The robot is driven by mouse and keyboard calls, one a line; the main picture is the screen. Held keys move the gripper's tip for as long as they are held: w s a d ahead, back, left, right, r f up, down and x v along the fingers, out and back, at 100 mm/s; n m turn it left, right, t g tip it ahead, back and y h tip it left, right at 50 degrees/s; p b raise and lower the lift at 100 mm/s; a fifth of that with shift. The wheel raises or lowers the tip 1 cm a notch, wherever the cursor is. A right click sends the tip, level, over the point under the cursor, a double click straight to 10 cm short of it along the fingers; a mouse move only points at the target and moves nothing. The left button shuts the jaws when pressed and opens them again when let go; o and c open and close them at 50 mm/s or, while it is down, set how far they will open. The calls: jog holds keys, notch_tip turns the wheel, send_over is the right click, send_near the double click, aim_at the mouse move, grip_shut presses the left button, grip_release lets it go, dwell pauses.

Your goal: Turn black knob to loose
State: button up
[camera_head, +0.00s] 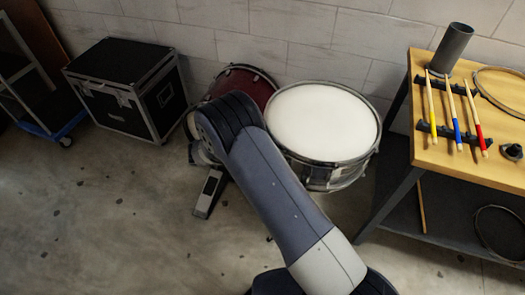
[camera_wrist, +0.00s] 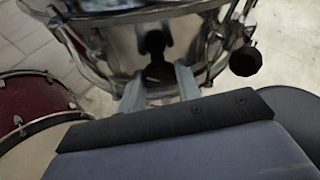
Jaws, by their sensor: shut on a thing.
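The snare drum (camera_head: 322,120) has a white head and a chrome shell, and stands in the middle of the head view. Its shell (camera_wrist: 120,45) fills the top of the wrist view. My gripper (camera_wrist: 160,74) has its two grey fingers on either side of a black knob (camera_wrist: 158,71) on the shell, shut on it. A black lever-like part sits just above this knob. A second black knob (camera_wrist: 245,61) sticks out at the drum's right side, clear of my fingers. In the head view my arm hides the gripper and the held knob. The knob's turn position cannot be told.
A red bass drum (camera_head: 245,82) with a pedal (camera_head: 208,193) stands left of the snare. A black case (camera_head: 125,88) is farther left. The wooden bench (camera_head: 440,152) at right holds drumsticks (camera_head: 455,115) and a grey tube (camera_head: 451,50). Floor at front left is clear.

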jog(key=shift+w+a+f+n+g+h+b, duration=0.1)
jog(key=shift+n+g+h+b, duration=0.1)
jog(key=shift+n+g+h, duration=0.75)
jog(key=shift+f+n+g+h+b, duration=0.15)
jog(key=shift+n+g, duration=0.3)
jog(key=shift+n, duration=1.1)
jog(key=o, duration=1)
jog(key=shift+r, duration=0.1)
jog(key=shift+c, duration=0.2)
jog(key=b+v, duration=0.1)
jog(key=v, duration=0.9)
jog(key=shift+a, duration=0.35)
jog(key=shift+d+r, duration=0.1)
